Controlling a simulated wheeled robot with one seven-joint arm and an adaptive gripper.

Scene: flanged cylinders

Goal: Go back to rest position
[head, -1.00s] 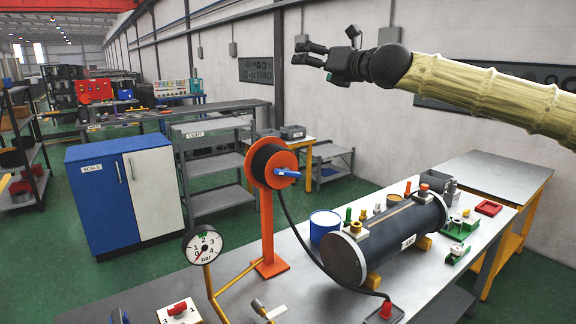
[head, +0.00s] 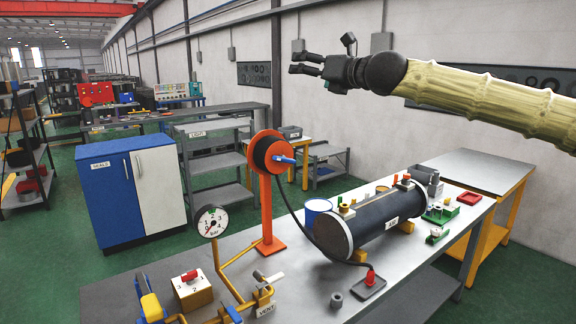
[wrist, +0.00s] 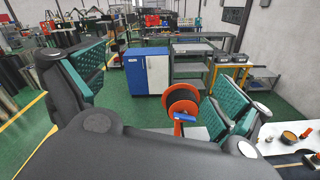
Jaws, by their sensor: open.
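My gripper (head: 308,64) is at the top of the head view, held high above and behind the workbench. Its two dark fingers point left, are apart and hold nothing. In the wrist view, its teal-padded fingers (wrist: 160,90) stand wide apart on the left and right. The dark flanged cylinder (head: 375,222) lies on yellow supports on the bench (head: 300,282), well below and apart from my gripper.
An orange hose reel (head: 268,190) stands on the bench, with a pressure gauge (head: 211,221) in front. A blue and white cabinet (head: 105,195) stands at left. A grey side table (head: 480,172) is at right. The air around my gripper is clear; the wall is behind.

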